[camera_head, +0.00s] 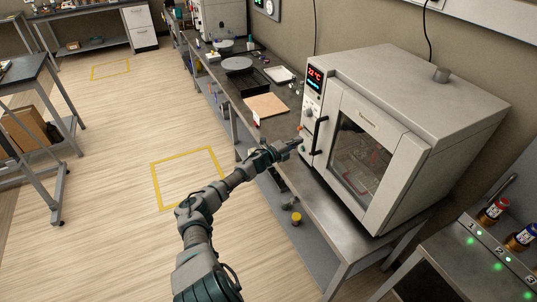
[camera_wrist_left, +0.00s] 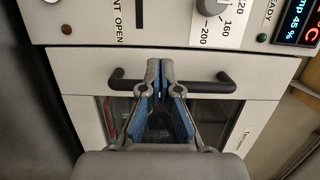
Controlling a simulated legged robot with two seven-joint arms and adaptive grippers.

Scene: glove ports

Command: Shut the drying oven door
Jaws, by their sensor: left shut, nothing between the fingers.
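The drying oven (camera_head: 425,85) is a grey box on the bench at the right in the head view. Its windowed door (camera_head: 375,150) is on the front, with a black bar handle (camera_head: 318,135) at the door's left side. The door looks close to its frame; I cannot tell whether it is flush. My left gripper (camera_head: 297,143) is shut and empty, just left of the handle. In the left wrist view the fingertips (camera_wrist_left: 160,66) overlap the middle of the handle (camera_wrist_left: 222,86); contact is unclear. My right gripper is out of view.
The control panel (camera_head: 313,95) with lit display sits beside the door. A brown board (camera_head: 265,106) and trays lie on the bench farther back. A rack with coloured-cap bottles (camera_head: 493,210) stands at lower right.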

